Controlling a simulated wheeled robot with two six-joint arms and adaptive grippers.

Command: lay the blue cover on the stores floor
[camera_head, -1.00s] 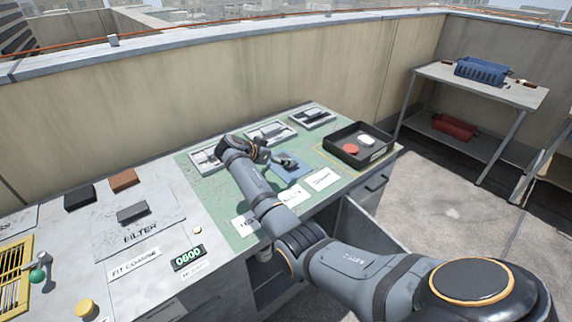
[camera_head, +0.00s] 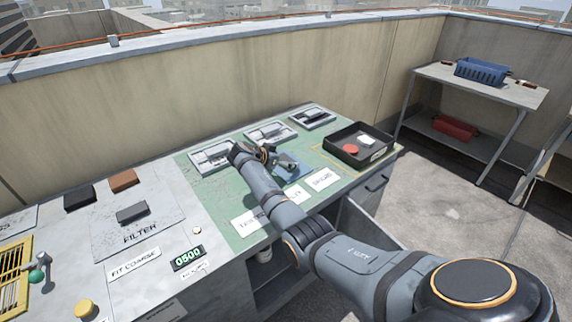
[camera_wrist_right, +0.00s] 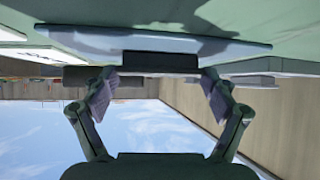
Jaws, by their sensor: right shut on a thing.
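The blue cover (camera_head: 294,173) is a flat panel over the green mat, partly hidden by my right gripper (camera_head: 272,158). In the right wrist view, the cover's pale blue panel (camera_wrist_right: 90,37) spans the top with a dark block (camera_wrist_right: 160,62) on it. The fingers of my right gripper (camera_wrist_right: 160,92) stand at both sides of that block, shut on the cover by it. The panel is close to the green surface; I cannot tell whether it touches. My left gripper is not in view. I cannot identify the stores floor for certain.
A black tray (camera_head: 383,158) holds a red and a white piece. Several framed fittings (camera_head: 270,132) line the mat's back edge. Below the bench is an open cabinet (camera_head: 270,283) with a door (camera_head: 372,222) swung out. A metal rack (camera_head: 510,92) with a blue crate (camera_head: 481,71) stands right.

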